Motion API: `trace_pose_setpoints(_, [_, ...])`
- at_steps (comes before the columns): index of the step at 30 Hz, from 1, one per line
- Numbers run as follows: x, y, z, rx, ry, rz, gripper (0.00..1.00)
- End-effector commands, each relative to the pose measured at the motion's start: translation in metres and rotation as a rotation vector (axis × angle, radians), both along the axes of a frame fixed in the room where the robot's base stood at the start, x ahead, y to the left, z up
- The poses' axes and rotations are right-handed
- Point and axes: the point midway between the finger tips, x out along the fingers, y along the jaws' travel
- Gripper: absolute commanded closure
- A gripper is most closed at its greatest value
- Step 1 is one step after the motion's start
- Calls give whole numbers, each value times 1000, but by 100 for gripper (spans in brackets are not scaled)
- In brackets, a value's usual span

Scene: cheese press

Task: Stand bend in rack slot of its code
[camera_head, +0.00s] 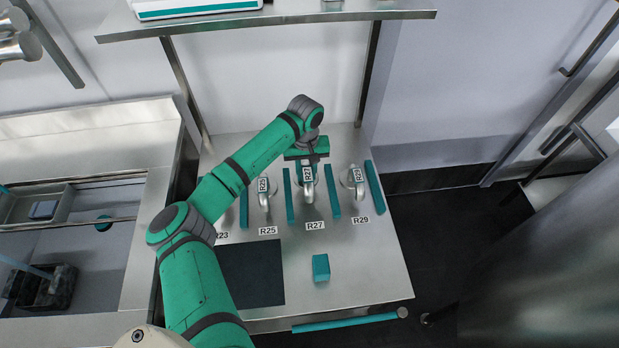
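Metal pipe bends with white code tags stand among teal divider bars on the steel table (360,270). The bend tagged R25 (265,202) is behind the table label R25 (268,231). The bend tagged R27 (309,195) is behind the label R27 (315,225), between two teal bars. The bend tagged R29 (357,187) is behind the label R29 (361,220). My gripper (311,164) is right at the top of the R27 bend. Its fingers are small and partly hidden, so I cannot tell whether they hold it. My arm hides the area behind the label R23 (221,235).
A teal block (321,268) and a dark mat (254,273) lie on the front of the table. A steel shelf (270,21) hangs above the back. A sink unit (90,240) is at left. Bare tabletop shows at front right.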

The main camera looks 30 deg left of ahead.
Motion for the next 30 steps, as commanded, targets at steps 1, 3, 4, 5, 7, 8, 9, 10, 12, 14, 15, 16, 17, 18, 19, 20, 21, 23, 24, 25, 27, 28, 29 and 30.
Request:
trace_pose_setpoints(1, [5,1,-7,0,2,3,100])
trace_pose_setpoints(3, [10,2,-13,-1,1,5,100])
trace_pose_setpoints(4, [12,2,-15,0,0,5,100])
trace_pose_setpoints(5, [13,3,-17,0,0,6,100])
trace_pose_setpoints(7, [15,3,-20,0,0,7,100])
trace_pose_setpoints(8, [15,3,-21,0,0,7,100])
trace_pose_setpoints(9, [16,3,-22,0,0,7,100])
trace_pose_setpoints(10, [17,3,-23,1,1,7,100])
trace_pose_setpoints(12, [21,2,-28,0,1,7,100])
trace_pose_setpoints(14, [21,2,-35,-1,0,8,100])
trace_pose_setpoints(15, [21,2,-41,-2,1,7,100])
trace_pose_setpoints(16, [21,2,-45,-1,2,7,100])
trace_pose_setpoints(17, [20,2,-49,-1,2,7,100])
trace_pose_setpoints(18, [21,2,-53,-1,1,7,100])
trace_pose_setpoints(19, [21,2,-56,0,0,7,100])
trace_pose_setpoints(20, [21,2,-57,0,0,6,100])
trace_pose_setpoints(21, [21,2,-58,1,-1,6,100])
trace_pose_setpoints(23, [21,2,-57,1,-1,6,100])
trace_pose_setpoints(24, [21,2,-57,1,-1,6,100])
trace_pose_setpoints(25, [21,2,-57,1,-1,6,100])
trace_pose_setpoints(27, [21,2,-57,1,-1,6,100])
trace_pose_setpoints(28, [21,2,-58,1,-1,6,100])
trace_pose_setpoints(29, [21,2,-58,1,-1,6,100])
trace_pose_setpoints(30, [21,2,-59,1,-1,6,100])
